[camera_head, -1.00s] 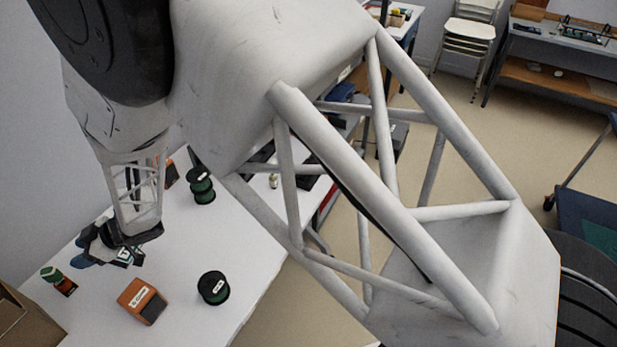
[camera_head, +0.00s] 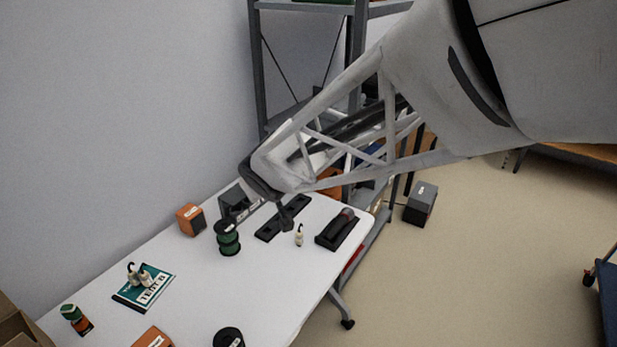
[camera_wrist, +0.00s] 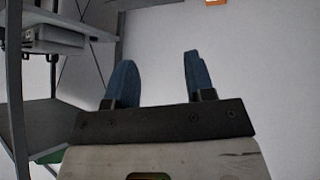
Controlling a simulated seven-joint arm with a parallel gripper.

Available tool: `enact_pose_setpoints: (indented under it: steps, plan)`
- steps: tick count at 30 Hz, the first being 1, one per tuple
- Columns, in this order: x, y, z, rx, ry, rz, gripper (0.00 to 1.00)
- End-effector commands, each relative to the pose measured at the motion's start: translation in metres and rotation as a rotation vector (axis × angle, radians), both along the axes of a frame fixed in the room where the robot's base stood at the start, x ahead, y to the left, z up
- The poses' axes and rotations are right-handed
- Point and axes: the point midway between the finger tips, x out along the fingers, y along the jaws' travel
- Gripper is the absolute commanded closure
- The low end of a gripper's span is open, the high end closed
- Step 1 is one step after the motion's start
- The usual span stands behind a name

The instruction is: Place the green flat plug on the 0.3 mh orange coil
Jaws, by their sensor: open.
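My gripper (camera_wrist: 160,82) shows in the wrist view with its two blue fingers apart, nothing between them, facing a bare grey wall. In the head view its fingers are hard to make out beyond the wrist. A small green piece (camera_head: 69,311) sits at the table's left, touching a small orange piece (camera_head: 85,327); I cannot tell whether it is the flat plug. One orange block (camera_head: 190,219) stands near the wall. Another orange block (camera_head: 153,339), cut by the bottom edge, has a white label I cannot read. I cannot tell which is 0.3 mH.
The white table (camera_head: 205,290) also holds a green spool stack (camera_head: 228,240), a dark spool (camera_head: 229,338), a TEST B card (camera_head: 143,288) with small pale pieces, and a black device (camera_head: 339,230). A cardboard box (camera_head: 18,325) is at left. A metal shelf (camera_head: 257,70) stands behind.

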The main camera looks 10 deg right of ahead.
Motion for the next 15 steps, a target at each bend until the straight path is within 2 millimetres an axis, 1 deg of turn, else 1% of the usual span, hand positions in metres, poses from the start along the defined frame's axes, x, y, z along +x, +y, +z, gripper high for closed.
enact_pose_setpoints:
  steps: [1,2,3,5,6,8,10,11,12,15]
  plan:
    - [-0.015,-0.025,0.01,-0.006,0.027,-0.063,0.51]
    - [-0.025,-0.038,0.014,-0.011,0.048,-0.096,0.51]
    - [-0.038,-0.055,0.019,-0.015,0.078,-0.141,0.51]
    - [-0.06,-0.078,0.025,-0.016,0.123,-0.204,0.51]
    - [-0.076,-0.091,0.028,-0.015,0.158,-0.243,0.51]
    - [-0.1,-0.11,0.033,-0.01,0.207,-0.298,0.51]
    - [-0.131,-0.128,0.037,0.002,0.271,-0.357,0.51]
    - [-0.144,-0.135,0.039,0.009,0.297,-0.38,0.51]
    - [-0.161,-0.142,0.04,0.02,0.333,-0.408,0.51]
    - [-0.201,-0.155,0.042,0.049,0.414,-0.461,0.51]
